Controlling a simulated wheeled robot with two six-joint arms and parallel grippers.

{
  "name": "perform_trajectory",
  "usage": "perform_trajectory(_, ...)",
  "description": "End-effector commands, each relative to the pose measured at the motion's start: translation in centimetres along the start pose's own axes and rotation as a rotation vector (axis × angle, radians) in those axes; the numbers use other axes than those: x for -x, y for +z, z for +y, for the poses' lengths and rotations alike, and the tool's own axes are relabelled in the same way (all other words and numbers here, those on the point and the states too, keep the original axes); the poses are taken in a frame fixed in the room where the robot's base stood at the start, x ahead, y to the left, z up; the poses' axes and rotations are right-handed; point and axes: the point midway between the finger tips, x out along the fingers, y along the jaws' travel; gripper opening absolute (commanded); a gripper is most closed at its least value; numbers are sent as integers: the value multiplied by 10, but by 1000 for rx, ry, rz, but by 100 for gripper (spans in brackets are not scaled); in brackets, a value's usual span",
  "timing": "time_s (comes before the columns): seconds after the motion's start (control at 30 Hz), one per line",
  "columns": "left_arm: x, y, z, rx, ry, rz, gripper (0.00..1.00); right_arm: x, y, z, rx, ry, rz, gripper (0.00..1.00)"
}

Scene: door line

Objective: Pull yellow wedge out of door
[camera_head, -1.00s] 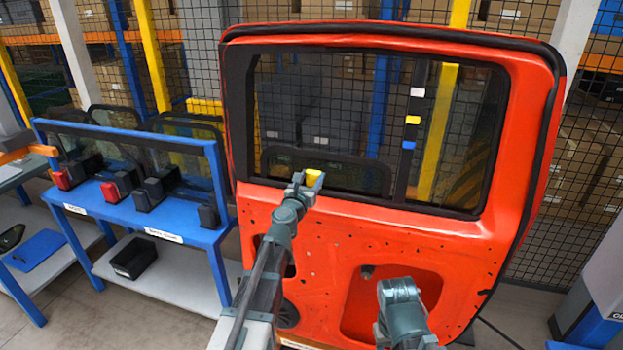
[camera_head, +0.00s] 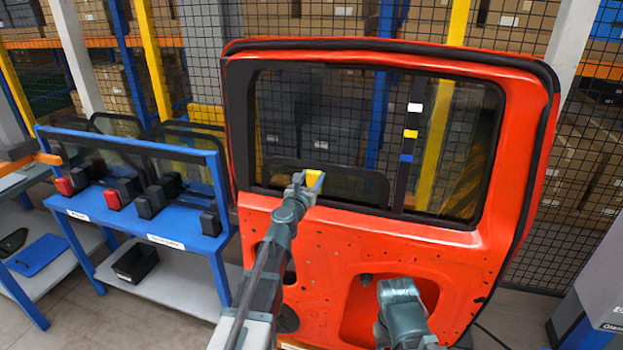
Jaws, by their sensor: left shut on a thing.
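The red-orange door (camera_head: 440,245) stands upright in front of me, with a dark-framed window opening. The yellow wedge (camera_head: 314,178) shows as a small block at the lower left of that opening. My left gripper (camera_head: 308,183) is shut on the wedge, and its fingers cover part of it. The wedge appears just above the lower window edge. Whether its lower end still touches the door is hidden behind my gripper. My right arm shows at the lower middle in front of the door, but its fingers are not visible.
A blue rack (camera_head: 180,228) with glass panes and several mirrors stands left of the door. A black bin (camera_head: 135,260) sits on its lower shelf. Yellow, blue and white tags (camera_head: 411,134) are on the window's upright bar. Mesh fencing and boxed shelves lie behind.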

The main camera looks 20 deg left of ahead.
Motion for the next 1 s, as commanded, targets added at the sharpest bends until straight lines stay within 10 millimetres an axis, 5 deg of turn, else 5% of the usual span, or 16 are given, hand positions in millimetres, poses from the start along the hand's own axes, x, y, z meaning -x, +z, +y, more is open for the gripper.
perform_trajectory(0.57,2,7,0,0,0,0,0,7,0,1,0,0,0,50)
perform_trajectory(1.0,33,7,0,0,1,0,0,7,0,1,0,0,0,50)
